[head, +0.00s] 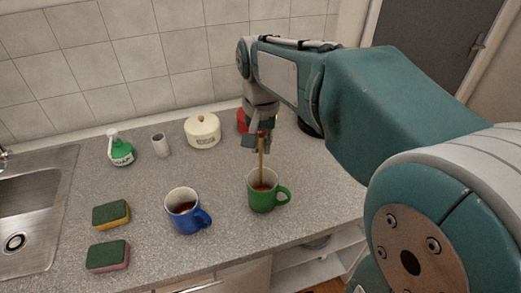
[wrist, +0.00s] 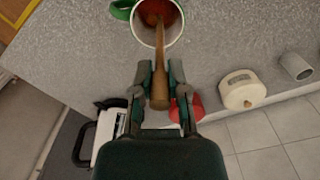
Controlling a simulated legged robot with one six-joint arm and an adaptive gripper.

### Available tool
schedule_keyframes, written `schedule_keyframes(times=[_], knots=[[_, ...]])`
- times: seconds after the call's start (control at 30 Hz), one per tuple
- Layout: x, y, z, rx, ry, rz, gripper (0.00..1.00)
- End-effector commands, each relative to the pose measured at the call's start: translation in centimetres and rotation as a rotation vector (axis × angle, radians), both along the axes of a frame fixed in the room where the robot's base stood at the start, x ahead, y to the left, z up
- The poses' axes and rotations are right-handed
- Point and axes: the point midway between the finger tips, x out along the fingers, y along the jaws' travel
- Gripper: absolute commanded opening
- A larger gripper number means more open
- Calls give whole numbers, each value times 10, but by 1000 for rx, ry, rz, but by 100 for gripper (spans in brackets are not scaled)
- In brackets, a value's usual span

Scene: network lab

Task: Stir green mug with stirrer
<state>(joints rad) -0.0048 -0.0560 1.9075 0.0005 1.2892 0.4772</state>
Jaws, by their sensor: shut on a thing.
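The green mug (head: 262,200) stands upright near the front of the counter in the head view, with its handle to the right. It also shows at the top of the wrist view (wrist: 124,9), holding reddish-brown liquid. The wooden stirrer (head: 261,163) stands nearly upright with its lower end inside this mug. My gripper (head: 259,139) is above the mug and shut on the stirrer's upper part. In the wrist view the stirrer (wrist: 159,60) runs from between the fingers (wrist: 160,78) into the mug. Its lower tip is hidden in the liquid.
A blue mug (head: 183,221) with dark liquid stands left of the green mug. Two sponges (head: 111,214) (head: 108,256) lie near the sink (head: 30,225). A soap bottle (head: 120,150), a grey cup (head: 160,145), a lidded jar (head: 202,132) and a red object (head: 242,121) stand toward the wall.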

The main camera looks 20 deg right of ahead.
Motion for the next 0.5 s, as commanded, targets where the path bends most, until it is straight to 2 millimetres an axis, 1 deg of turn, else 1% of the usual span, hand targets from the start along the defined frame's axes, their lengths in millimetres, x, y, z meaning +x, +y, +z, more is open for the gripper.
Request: schedule_keyframes(times=[0.5], knots=[[1, 0, 35, 0, -1, 0, 1]])
